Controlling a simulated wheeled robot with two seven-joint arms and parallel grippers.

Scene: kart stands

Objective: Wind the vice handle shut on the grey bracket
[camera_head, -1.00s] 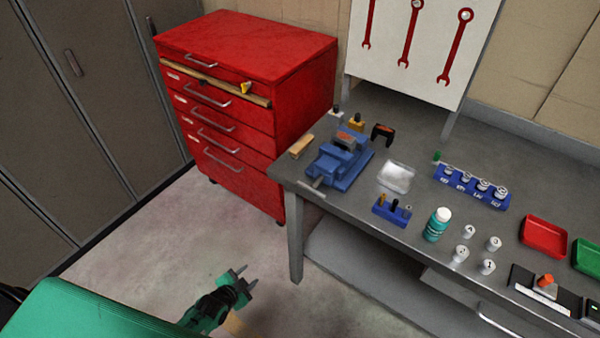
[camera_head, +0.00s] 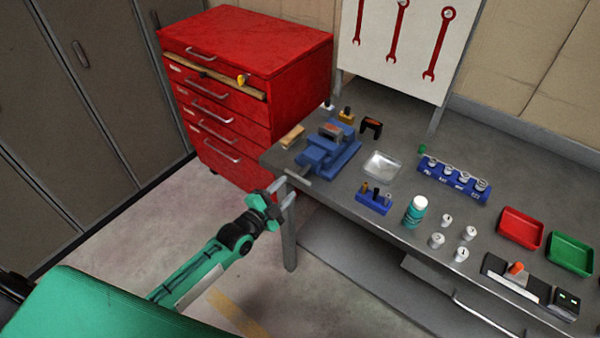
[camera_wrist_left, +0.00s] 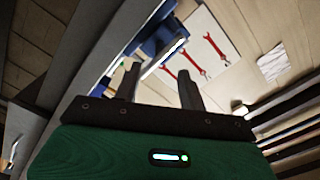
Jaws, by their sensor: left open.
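The blue vice (camera_head: 340,157) stands at the left end of the grey workbench. Its pale handle bar (camera_head: 298,178) sticks out at the front, by the bench edge. A small grey-brown piece (camera_head: 331,130) shows at the vice jaws; I cannot tell if it is the grey bracket or how tightly it sits. My left gripper (camera_head: 283,191) is open and empty, just in front of the bench corner, close to the handle and seemingly apart from it. In the left wrist view the open fingers (camera_wrist_left: 160,75) point towards the blue vice (camera_wrist_left: 155,40) and its pale bar (camera_wrist_left: 163,59).
The workbench (camera_head: 400,145) carries a clear tray (camera_head: 383,164), a blue tool block (camera_head: 373,200), a green bottle (camera_head: 415,211) and red (camera_head: 520,228) and green trays (camera_head: 570,254). A red drawer cabinet (camera_head: 245,85) stands behind left. The floor in front is clear.

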